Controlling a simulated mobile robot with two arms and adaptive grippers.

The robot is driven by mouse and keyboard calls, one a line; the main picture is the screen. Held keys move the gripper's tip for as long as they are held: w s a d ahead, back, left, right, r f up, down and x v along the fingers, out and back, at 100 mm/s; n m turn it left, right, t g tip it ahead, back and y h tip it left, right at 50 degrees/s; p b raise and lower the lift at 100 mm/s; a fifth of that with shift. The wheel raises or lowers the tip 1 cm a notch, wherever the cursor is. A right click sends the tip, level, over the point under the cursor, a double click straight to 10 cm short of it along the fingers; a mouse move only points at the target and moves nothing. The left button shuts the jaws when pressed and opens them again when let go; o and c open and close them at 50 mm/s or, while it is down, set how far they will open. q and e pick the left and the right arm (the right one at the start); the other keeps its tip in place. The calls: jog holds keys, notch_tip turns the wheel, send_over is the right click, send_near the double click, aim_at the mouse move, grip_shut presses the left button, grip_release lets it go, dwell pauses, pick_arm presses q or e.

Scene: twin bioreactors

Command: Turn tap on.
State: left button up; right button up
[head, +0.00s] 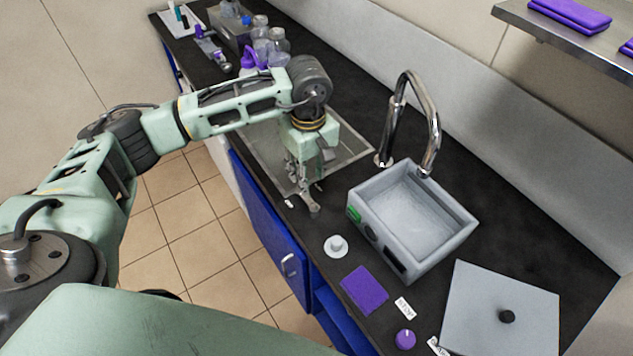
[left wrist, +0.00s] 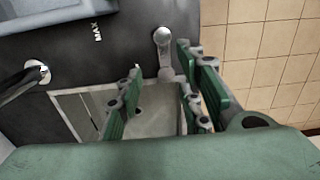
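The chrome tap (head: 432,115) has a tall bent spout standing behind the sink (head: 345,155); its base also shows in the left wrist view (left wrist: 38,72). A small silver lever (left wrist: 163,50), which looks like the tap handle, stands on the dark counter by the sink's edge. In the head view the lever (head: 314,209) is just below my fingertips. My left gripper (head: 303,188) points down over the sink's front edge, open. In the left wrist view its fingers (left wrist: 158,68) are apart, with the lever near their tips; I cannot tell whether they touch it. My right gripper is not in view.
A grey water bath (head: 372,222) stands right of the sink, with a flat lid (head: 480,295) farther right. A white knob (head: 336,246), purple pad (head: 365,290) and purple knob (head: 405,339) lie along the front. Bottles (head: 278,44) stand at the back left. A shelf (head: 570,38) overhangs at the right.

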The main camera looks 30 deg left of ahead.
aim_at(309, 200)
pick_arm(q)
jog(key=shift+s+f+p, duration=0.45)
jog(key=shift+s+f, duration=0.3)
jog(key=shift+f, duration=0.05)
notch_tip(309, 200, down, 3)
jog(key=shift+r+p, duration=0.1)
jog(key=shift+p, duration=0.3)
jog(key=shift+w+f, duration=0.15)
jog(key=shift+f, duration=0.4)
jog(key=shift+w+f, duration=0.15)
jog(key=shift+f, duration=0.65)
jog(key=shift+s, duration=0.1)
grip_shut()
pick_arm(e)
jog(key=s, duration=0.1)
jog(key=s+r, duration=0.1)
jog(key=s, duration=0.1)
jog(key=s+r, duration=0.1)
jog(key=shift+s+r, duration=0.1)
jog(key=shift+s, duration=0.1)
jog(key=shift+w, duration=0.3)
